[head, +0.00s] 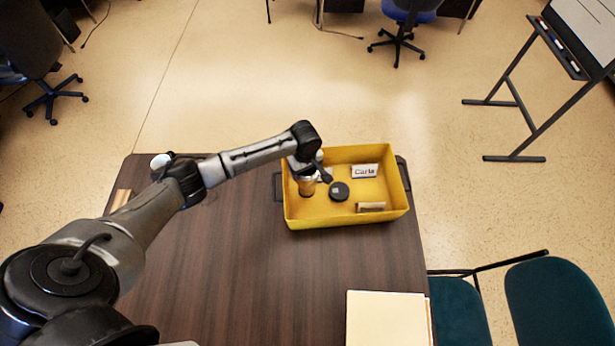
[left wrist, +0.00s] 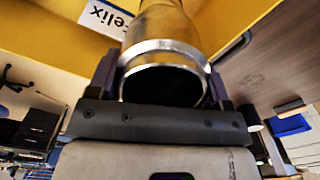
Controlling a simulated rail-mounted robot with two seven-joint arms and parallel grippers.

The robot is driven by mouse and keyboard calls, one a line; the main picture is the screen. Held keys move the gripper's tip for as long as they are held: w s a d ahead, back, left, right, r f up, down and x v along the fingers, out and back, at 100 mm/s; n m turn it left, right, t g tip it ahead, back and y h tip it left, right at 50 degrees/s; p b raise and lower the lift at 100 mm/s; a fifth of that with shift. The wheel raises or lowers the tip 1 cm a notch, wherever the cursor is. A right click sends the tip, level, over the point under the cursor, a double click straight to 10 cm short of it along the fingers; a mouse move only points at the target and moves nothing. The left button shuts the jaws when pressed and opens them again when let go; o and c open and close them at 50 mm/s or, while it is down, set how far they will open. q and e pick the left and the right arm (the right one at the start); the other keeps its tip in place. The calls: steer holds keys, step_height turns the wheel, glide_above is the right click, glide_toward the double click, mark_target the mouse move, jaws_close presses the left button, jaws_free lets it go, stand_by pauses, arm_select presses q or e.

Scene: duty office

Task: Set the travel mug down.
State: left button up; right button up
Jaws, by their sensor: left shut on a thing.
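My left gripper (head: 312,176) is shut on the travel mug (head: 307,187), a brownish-gold cylinder, at the left side of the yellow crate (head: 345,218). In the left wrist view the mug (left wrist: 168,28) sits between the two fingers (left wrist: 165,85), its silver-rimmed dark round end facing the camera. The mug appears within the crate's walls; I cannot tell whether it touches the floor. My right gripper is not in view.
The crate also holds a name card reading "Carla" (head: 364,171), a black round object (head: 339,191) and a beige block (head: 371,207). A card ending in "elix" (left wrist: 105,18) is beside the mug. Cream folders (head: 385,320) lie on the table (head: 240,270), whose middle is clear.

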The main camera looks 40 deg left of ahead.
arm_select(q)
steer(key=shift+f+b, duration=0.3)
steer(key=shift+f, duration=1.95)
steer(key=o, duration=1.4)
